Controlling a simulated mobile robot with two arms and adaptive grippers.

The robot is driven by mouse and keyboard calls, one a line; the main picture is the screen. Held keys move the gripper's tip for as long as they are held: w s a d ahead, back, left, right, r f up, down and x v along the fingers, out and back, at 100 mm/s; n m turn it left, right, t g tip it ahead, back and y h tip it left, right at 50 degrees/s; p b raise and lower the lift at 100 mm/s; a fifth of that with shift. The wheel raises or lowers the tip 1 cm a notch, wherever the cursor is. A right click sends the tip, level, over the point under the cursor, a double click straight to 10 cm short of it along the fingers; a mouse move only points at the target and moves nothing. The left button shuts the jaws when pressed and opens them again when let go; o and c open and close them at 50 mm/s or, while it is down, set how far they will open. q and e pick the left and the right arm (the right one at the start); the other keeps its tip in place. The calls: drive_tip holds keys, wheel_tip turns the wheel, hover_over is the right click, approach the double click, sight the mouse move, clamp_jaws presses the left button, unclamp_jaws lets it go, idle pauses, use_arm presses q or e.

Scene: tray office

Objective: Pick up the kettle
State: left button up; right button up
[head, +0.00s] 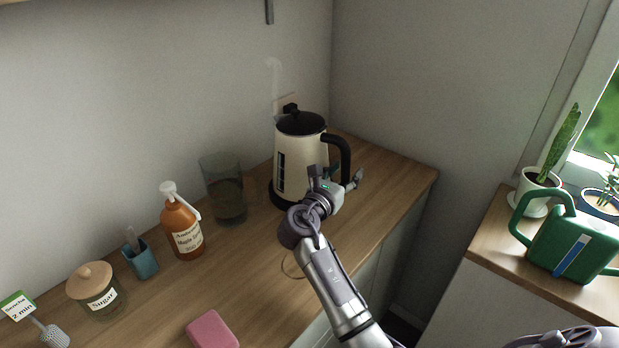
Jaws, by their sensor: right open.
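The kettle (290,160) is cream with a black lid, a black handle on its right side and a black base. It stands upright on the wooden counter near the back corner. I cannot tell whether the fingers touch the kettle or the handle. My left gripper is not in view.
A glass pitcher (224,195) stands left of the kettle, then an orange syrup bottle (182,228), a blue cup (141,262) and a sugar jar (96,290). A pink sponge (212,330) lies near the front. A green watering can (570,245) stands on the right-hand cabinet.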

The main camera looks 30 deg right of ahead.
drive_tip(key=shift+r, duration=0.15)
drive_tip(key=shift+c, duration=0.4)
clamp_jaws()
drive_tip(key=shift+w+r, duration=0.1)
drive_tip(key=shift+r, duration=0.05)
drive_tip(key=shift+r, duration=0.2)
